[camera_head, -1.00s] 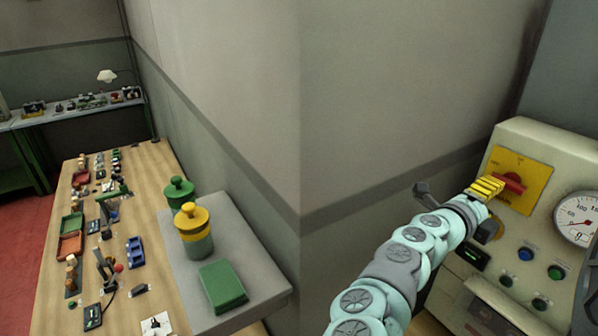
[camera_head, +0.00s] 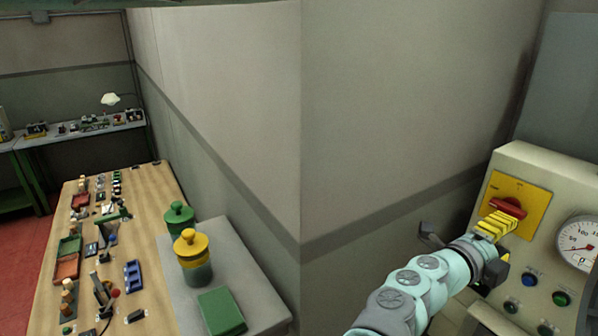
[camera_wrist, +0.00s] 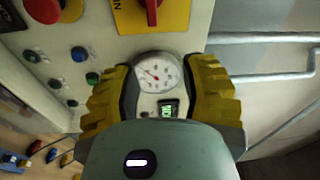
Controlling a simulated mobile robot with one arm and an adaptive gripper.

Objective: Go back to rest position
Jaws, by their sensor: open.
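My gripper (camera_head: 503,224) shows in the head view at the end of my pale blue arm, in front of the control panel (camera_head: 535,165). Its yellow fingers overlap the lower edge of the yellow plate (camera_head: 528,192), just below the red rotary switch (camera_head: 508,207). In the wrist view my gripper (camera_wrist: 160,88) is open, with its two yellow fingers wide apart. Nothing is held between them. The round gauge (camera_wrist: 157,72) and a small green display (camera_wrist: 168,108) show between the fingers. I cannot tell the exact distance to the panel.
A wooden bench (camera_head: 150,185) with many small items runs along the left. A grey stand (camera_head: 245,255) holds a green jar (camera_head: 179,218), a yellow-topped jar (camera_head: 192,252) and a green block (camera_head: 221,312). Pipes (camera_wrist: 265,75) run along the right in the wrist view.

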